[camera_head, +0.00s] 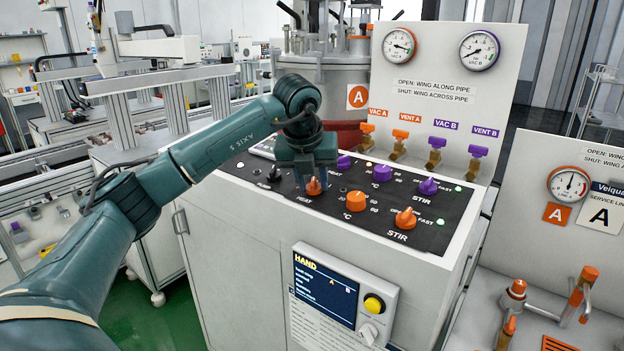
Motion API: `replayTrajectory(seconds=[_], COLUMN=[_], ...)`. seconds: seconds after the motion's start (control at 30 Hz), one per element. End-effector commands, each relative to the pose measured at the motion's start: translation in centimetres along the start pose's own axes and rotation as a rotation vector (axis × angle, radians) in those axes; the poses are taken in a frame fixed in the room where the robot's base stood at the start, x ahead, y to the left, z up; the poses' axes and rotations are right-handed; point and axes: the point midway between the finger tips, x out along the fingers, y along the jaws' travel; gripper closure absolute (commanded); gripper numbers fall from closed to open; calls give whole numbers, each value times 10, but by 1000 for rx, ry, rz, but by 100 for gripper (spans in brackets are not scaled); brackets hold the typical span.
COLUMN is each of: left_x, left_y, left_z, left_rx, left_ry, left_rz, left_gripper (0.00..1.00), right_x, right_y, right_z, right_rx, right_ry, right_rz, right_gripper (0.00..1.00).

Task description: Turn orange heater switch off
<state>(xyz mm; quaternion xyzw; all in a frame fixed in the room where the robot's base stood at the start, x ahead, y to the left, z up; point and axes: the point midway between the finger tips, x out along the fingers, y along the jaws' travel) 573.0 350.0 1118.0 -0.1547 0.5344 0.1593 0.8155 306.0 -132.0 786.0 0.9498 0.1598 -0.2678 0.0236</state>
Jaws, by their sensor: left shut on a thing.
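The orange heater switch (314,188) is a small orange knob above the label HEAT, on the black control panel (270,194) on top of the white cabinet. My left gripper (312,184) comes down over it from above, shut on it. The fingers hide much of the knob, so its pointer direction cannot be told. My right gripper is not in view.
Close by on the panel are an orange °C dial (356,201), an orange STIR knob (406,218) and a purple STIR knob (428,186). Behind stand gauges on a white board (440,55) and several valves. A HAND display box (345,292) hangs on the cabinet front.

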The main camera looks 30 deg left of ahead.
Motion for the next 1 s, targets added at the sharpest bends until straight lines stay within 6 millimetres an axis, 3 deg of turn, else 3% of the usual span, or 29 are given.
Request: replayTrajectory(seconds=[0.2, 0.23, 0.5, 0.77, 1.0], left_x=[-1, -1, -1, -2, -35], left_y=[0, 0, 0, 0, 0], left_z=[1, 1, 1, 0, 1], left_rx=[-1, -1, 0, 1, 2], left_ry=[-4, -4, -2, -1, -5], left_rz=[-2, -2, -1, -1, -4], left_gripper=[91, 68, 47, 47, 47], right_x=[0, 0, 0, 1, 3], right_y=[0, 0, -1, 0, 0], right_z=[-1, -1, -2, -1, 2], right_rx=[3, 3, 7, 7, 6], right_ry=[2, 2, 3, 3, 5], right_rz=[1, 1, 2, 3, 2], right_gripper=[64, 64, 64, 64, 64])
